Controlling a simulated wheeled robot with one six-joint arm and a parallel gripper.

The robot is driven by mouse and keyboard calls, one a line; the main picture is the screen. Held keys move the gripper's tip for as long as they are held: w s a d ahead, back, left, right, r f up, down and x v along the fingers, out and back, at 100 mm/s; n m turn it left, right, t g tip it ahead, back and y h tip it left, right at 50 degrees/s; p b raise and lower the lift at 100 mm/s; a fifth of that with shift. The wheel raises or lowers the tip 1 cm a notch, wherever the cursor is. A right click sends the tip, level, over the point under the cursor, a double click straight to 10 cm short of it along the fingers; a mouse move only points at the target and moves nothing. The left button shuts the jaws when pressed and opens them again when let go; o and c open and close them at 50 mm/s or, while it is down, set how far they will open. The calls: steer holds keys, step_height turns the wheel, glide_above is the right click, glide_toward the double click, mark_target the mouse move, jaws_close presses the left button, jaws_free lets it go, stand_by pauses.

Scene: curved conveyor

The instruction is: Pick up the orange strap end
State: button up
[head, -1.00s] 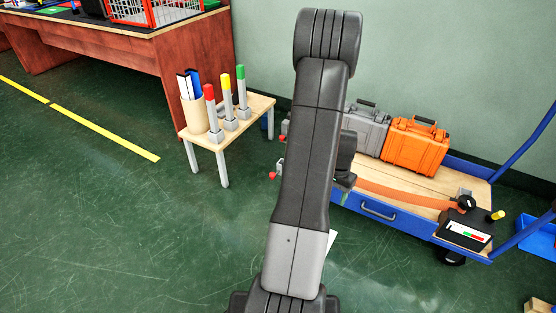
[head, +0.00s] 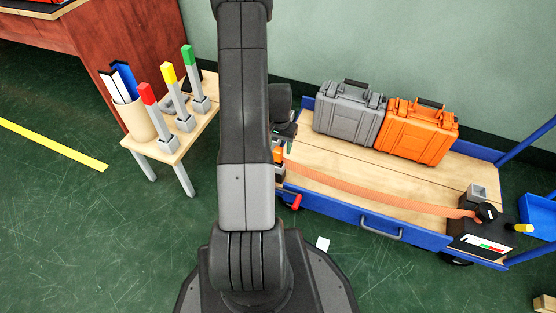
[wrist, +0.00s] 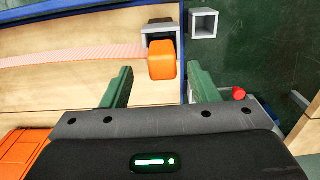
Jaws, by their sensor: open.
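The orange strap end (wrist: 162,60) is a small orange block in the wrist view, at the end of the pale orange strap (wrist: 70,57). It sits at a grey square holder (wrist: 160,30) by the cart's edge. My gripper (wrist: 160,82) is open, its two green fingers on either side of and just short of the block, with nothing held. In the head view the orange strap end (head: 278,155) shows partly beside my arm, and the strap (head: 370,191) runs right across the cart deck to a black ratchet unit. My arm hides most of the gripper there.
A grey case (head: 347,108) and an orange case (head: 416,131) stand at the back of the blue cart (head: 340,213). A second grey square holder (wrist: 204,23) is right of the block. A small table (head: 165,150) with coloured posts stands left.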

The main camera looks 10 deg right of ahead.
mark_target(278, 155)
step_height(278, 155, down, 6)
steer(key=b, duration=0.2)
steer(key=shift+a+r+b, duration=0.1)
steer(key=shift+a+b, duration=0.05)
steer(key=shift+b, duration=0.2)
steer(key=shift+r, duration=0.15)
steer(key=c, duration=1.2)
